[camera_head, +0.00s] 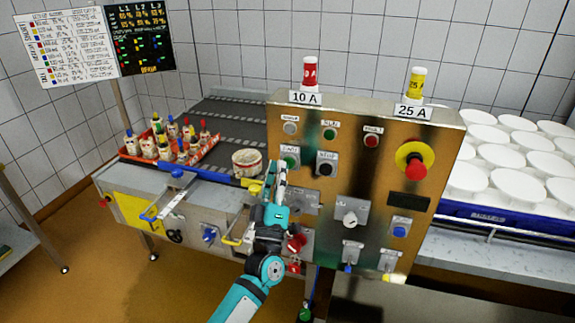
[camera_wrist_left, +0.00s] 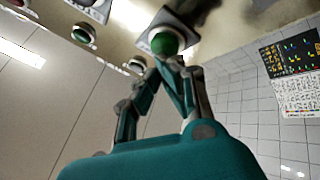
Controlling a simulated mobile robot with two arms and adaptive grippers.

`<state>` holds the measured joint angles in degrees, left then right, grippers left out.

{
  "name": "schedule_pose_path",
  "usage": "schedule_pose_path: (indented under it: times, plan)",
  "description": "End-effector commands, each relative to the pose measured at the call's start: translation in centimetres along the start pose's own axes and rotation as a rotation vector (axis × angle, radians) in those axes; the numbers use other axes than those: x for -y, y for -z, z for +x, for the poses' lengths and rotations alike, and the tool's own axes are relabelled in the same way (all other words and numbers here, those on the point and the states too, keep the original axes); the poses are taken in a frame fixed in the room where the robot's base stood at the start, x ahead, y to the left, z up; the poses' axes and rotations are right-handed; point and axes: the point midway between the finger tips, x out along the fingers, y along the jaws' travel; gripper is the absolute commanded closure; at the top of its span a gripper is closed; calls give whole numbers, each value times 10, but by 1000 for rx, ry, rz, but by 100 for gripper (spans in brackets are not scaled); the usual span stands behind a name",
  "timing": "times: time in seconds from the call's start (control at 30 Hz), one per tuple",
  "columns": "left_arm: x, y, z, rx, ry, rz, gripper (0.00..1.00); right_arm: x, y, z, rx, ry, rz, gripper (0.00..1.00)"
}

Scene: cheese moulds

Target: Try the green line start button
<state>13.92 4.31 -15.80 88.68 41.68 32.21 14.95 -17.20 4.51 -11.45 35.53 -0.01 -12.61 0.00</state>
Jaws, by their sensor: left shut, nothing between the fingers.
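The green start button (camera_head: 291,161) sits at the left of the brushed metal control panel (camera_head: 375,170), under a small label. It shows large in the left wrist view (camera_wrist_left: 163,42), round and domed on a square plate. My left gripper (camera_head: 277,168) is shut and empty, upright in front of the panel, with its tips at the button's left edge. In the left wrist view its closed tips (camera_wrist_left: 171,62) point at the button's lower side, very near it. I cannot tell whether they touch. My right gripper is not in view.
A dark stop button (camera_head: 326,164) is just right of the green one. A red emergency stop (camera_head: 416,168) on yellow is further right. A green lamp (camera_head: 330,133) is above. A white mould (camera_head: 247,162) and an orange tray (camera_head: 199,147) of bottles stand left, on the conveyor.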

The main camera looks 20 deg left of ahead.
Motion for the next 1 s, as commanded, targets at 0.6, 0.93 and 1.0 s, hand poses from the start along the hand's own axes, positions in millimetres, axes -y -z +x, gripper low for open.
schedule_pose_path:
  times: [0.6, 0.93, 1.0]
  plan:
    - [3, -3, 6, -1, -1, 0, 100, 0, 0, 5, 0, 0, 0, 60]
    - [4, -4, 8, 0, 0, 0, 100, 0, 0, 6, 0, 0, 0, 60]
    - [4, -4, 8, 0, 0, 0, 100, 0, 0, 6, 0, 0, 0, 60]
